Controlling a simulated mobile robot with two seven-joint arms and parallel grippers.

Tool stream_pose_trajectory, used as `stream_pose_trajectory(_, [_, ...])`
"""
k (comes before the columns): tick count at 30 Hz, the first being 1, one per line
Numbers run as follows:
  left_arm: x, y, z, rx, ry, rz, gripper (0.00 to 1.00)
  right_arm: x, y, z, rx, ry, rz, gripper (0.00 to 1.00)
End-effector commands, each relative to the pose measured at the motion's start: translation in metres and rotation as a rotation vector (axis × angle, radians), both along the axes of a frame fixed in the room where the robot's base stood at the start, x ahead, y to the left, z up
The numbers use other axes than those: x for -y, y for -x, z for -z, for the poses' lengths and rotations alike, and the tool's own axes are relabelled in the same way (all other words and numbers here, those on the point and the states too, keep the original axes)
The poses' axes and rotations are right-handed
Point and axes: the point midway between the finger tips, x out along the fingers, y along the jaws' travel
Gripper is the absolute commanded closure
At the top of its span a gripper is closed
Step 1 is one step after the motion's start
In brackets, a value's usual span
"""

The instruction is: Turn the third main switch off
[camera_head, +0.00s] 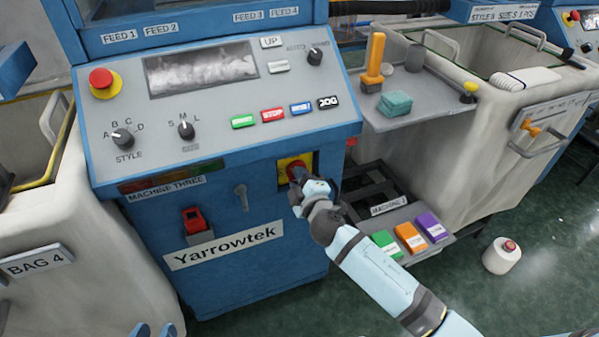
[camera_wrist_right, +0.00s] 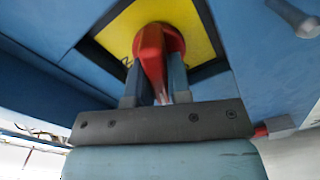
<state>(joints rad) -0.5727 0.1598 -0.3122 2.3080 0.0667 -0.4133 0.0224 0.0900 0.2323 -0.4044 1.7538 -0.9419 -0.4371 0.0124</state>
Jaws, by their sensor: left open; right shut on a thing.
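The main switch is a red rotary handle (camera_wrist_right: 152,48) on a yellow plate (camera_wrist_right: 197,28), set in the front of the blue machine labelled MACHINE THREE (camera_head: 165,188). In the head view the yellow plate (camera_head: 284,162) shows just below the control panel, with the handle partly hidden by my right gripper (camera_head: 300,180). In the right wrist view the two fingers of that gripper (camera_wrist_right: 155,88) straddle the red handle and are shut on it.
The control panel (camera_head: 215,130) carries a red emergency button (camera_head: 102,80), knobs and coloured buttons. A grey shelf (camera_head: 430,108) with tools juts out at right. A tray of coloured boxes (camera_head: 410,235) sits low beside my right arm. A yarn cone (camera_head: 501,256) stands on the floor.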

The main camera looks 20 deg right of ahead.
Motion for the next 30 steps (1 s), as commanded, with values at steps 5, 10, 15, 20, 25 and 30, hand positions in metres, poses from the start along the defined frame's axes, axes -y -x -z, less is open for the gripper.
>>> stream_pose_trajectory(5, [-0.006,0.005,0.011,-0.064,-0.034,-0.01,0.57,0.0,0.0,-0.001,0.004,0.152,0.0,1.0])
stream_pose_trajectory(10, [-0.012,0.01,0.02,-0.109,-0.06,-0.018,0.57,-0.001,0.0,0.0,0.008,0.273,0.0,1.0])
stream_pose_trajectory(15, [-0.015,0.014,0.03,-0.148,-0.078,-0.022,0.57,-0.001,0.0,0.001,0.012,0.361,0.0,1.0])
stream_pose_trajectory(20, [-0.017,0.017,0.034,-0.168,-0.087,-0.024,0.57,0.0,0.0,0.002,0.014,0.41,0.0,1.0])
stream_pose_trajectory(25, [-0.017,0.017,0.033,-0.168,-0.089,-0.025,0.57,-0.001,0.0,0.003,0.015,0.436,0.0,1.0])
stream_pose_trajectory(30, [-0.018,0.016,0.033,-0.167,-0.089,-0.025,0.57,-0.001,0.0,0.003,0.015,0.442,0.0,1.0])
